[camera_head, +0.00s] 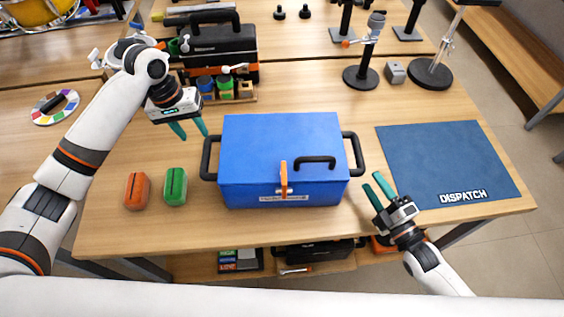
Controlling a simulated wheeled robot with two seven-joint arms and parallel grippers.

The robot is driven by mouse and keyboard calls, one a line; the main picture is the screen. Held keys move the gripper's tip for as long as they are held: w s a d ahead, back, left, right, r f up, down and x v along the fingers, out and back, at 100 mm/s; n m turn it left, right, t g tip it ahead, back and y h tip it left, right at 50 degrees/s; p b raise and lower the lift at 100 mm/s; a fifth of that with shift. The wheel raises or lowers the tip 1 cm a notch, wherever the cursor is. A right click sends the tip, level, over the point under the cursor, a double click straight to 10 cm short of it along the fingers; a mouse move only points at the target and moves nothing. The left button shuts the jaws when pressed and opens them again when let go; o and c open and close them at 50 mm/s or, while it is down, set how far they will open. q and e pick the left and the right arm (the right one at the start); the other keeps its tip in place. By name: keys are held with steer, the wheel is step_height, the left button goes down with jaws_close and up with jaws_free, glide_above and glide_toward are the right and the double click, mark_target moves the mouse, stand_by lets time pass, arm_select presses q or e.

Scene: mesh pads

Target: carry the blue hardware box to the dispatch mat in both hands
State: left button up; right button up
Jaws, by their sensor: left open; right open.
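The blue hardware box (256,143) stands closed in the middle of the wooden table, with a black handle on its left side (208,158), another on its right side (354,152), and an orange latch in front. The dark blue dispatch mat (440,155) lies flat and bare to the right of the box. My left gripper (189,131) is open and empty, above the table, up and left of the left handle. My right gripper (374,187) is open and empty, just right of and in front of the right handle, apart from it, near the table's front edge.
An orange block (138,191) and a green block (175,186) lie left of the box. A black toolbox (219,47) and small jars (226,88) stand behind my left gripper. Black stands (361,77) and a grey cube (394,72) stand behind the mat. Bare table separates box and mat.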

mark_target(205, 149)
arm_select(q)
steer(key=f, duration=0.3)
steer(key=d+f, duration=0.1)
steer(key=f, duration=0.5)
steer(key=shift+d+f, duration=0.15)
steer(key=shift+d, duration=0.25)
arm_select(e)
steer(key=x, duration=0.9)
steer(key=shift+w+a, duration=0.15)
steer(key=shift+w, duration=0.05)
arm_select(q)
jaws_close()
arm_select(e)
jaws_close()
arm_select(q)
steer(key=shift+w, duration=0.1)
steer(key=shift+w+r, duration=0.1)
steer(key=shift+r, duration=0.2)
arm_select(e)
steer(key=shift+w+r, duration=0.1)
steer(key=shift+r, duration=0.2)
